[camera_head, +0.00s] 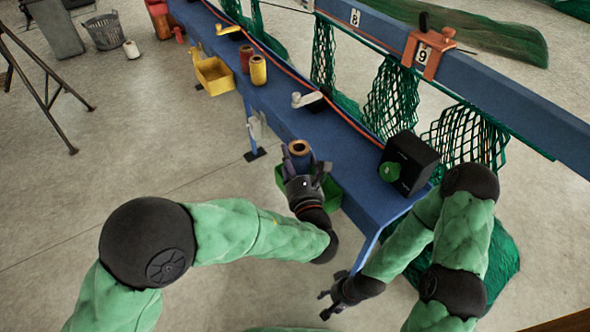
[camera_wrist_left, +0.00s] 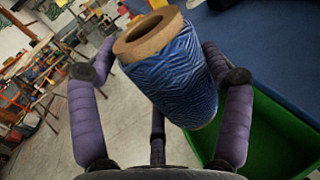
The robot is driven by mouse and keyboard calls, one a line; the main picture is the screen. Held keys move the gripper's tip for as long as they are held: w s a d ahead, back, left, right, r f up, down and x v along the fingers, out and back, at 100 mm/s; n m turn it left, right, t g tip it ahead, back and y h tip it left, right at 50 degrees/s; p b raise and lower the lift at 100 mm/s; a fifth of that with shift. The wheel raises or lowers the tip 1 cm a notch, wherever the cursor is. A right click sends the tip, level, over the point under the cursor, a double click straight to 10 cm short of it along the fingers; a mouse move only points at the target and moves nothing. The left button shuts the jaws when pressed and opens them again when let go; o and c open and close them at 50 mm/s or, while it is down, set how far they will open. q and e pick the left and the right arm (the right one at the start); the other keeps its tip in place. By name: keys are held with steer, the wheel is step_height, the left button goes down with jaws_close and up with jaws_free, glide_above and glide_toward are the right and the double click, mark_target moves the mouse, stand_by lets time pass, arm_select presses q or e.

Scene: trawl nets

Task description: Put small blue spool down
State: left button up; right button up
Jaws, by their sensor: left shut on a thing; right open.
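The small blue spool (camera_wrist_left: 178,75) is wound with blue twine on a tan cardboard core. It sits tilted between the purple fingers of my left gripper (camera_wrist_left: 160,105), which is shut on it. In the head view the spool (camera_head: 299,150) shows its core end upward, at the edge of the blue bench (camera_head: 348,165) and above the green bin (camera_head: 330,192). My left gripper (camera_head: 304,172) partly hides the bin. My right gripper (camera_head: 333,300) is open and empty, low beside the near end of the bench.
A black box (camera_head: 412,160) stands on the bench near its close end. Red (camera_head: 246,58) and yellow (camera_head: 258,70) spools stand farther along, near a yellow bin (camera_head: 214,76). An orange line runs lengthwise along the bench. Green nets (camera_head: 392,95) hang behind. The bench's middle has free room.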

arm_select(q)
step_height(320, 180, down, 2)
steer(key=shift+f+b, duration=0.2)
steer(key=shift+b, duration=0.15)
steer(key=shift+r, duration=0.1)
steer(key=shift+f, duration=0.65)
steer(key=o, duration=1.2)
steer(key=shift+r, duration=0.5)
steer(key=shift+p+v, duration=1.95)
steer(key=shift+v, duration=4.15)
